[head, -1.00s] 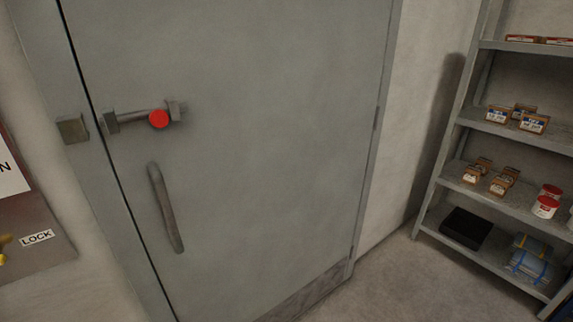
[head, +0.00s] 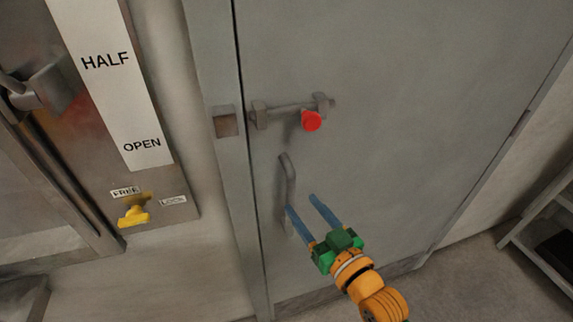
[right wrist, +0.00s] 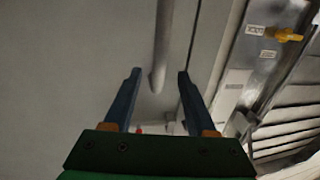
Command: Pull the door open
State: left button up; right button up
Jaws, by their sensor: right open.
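The grey door (head: 420,110) stands closed, with a thin dark seam along its left edge. Its upright bar handle (head: 288,175) is on the left part of the door. My right gripper (head: 300,202) is open, its two blue fingers pointing at the lower part of the handle. The left finger overlaps the handle in the head view. In the right wrist view the handle (right wrist: 161,45) shows between the fingers (right wrist: 158,74); I cannot tell whether they touch it. A bolt with a red knob (head: 311,121) sits above the handle. My left gripper is out of view.
A grey keeper block (head: 226,123) is on the frame, with a gap between it and the bolt. Left of the door is a panel with a HALF/OPEN strip (head: 115,90) and a yellow knob (head: 134,212). A shelf (head: 540,240) stands at the right.

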aim_at(293, 192)
jog(key=x, duration=0.4)
jog(key=p+x, duration=0.1)
jog(key=x, duration=0.1)
jog(key=shift+w+a+r, duration=0.15)
jog(key=shift+w+r, duration=0.05)
jog(key=shift+r, duration=0.05)
jog(key=shift+s, duration=0.1)
jog(key=shift+c, duration=0.7)
grip_shut()
